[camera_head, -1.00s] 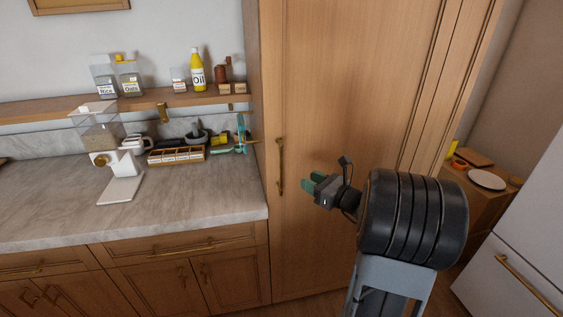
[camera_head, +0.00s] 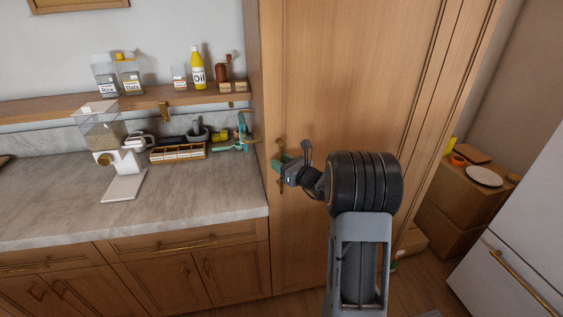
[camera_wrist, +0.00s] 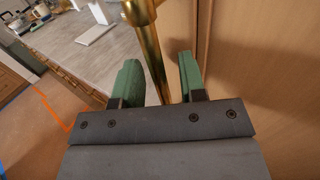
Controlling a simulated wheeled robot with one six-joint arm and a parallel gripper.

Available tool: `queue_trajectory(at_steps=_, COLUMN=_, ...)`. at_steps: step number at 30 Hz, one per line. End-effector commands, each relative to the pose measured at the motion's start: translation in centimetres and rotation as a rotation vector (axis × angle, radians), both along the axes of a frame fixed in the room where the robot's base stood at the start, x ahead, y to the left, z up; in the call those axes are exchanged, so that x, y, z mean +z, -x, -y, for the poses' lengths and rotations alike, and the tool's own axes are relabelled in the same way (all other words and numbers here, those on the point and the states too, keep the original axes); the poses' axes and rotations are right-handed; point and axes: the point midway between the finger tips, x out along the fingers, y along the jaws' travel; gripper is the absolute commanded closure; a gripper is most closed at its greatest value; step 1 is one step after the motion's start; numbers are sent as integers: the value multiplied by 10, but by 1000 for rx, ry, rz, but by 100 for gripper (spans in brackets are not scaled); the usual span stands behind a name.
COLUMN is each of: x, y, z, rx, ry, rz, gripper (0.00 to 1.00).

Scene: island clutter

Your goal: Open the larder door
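The larder door (camera_head: 345,75) is a tall wooden panel to the right of the counter, and it stands shut. Its upright brass handle (camera_head: 280,148) is near the door's left edge, partly hidden by my gripper (camera_head: 278,164). In the wrist view the brass handle (camera_wrist: 151,50) runs between the two green fingers of my gripper (camera_wrist: 158,80). The fingers are apart, with a gap on both sides of the bar. I cannot tell how deep the bar sits between them.
The stone counter (camera_head: 60,205) ends just left of the door, with a grain mill (camera_head: 122,165) and a divided tray (camera_head: 178,153) on it. A shelf (camera_head: 150,98) holds jars and an oil bottle (camera_head: 198,70).

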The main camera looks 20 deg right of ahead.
Motion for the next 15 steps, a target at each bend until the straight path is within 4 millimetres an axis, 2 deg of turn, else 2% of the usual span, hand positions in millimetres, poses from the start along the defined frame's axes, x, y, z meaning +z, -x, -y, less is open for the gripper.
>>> queue_trajectory(at_steps=9, x=0, y=-2, z=-1, rx=0, ry=0, rz=0, gripper=62)
queue_trajectory(at_steps=15, x=0, y=-1, z=-1, rx=0, ry=0, rz=-1, gripper=80)
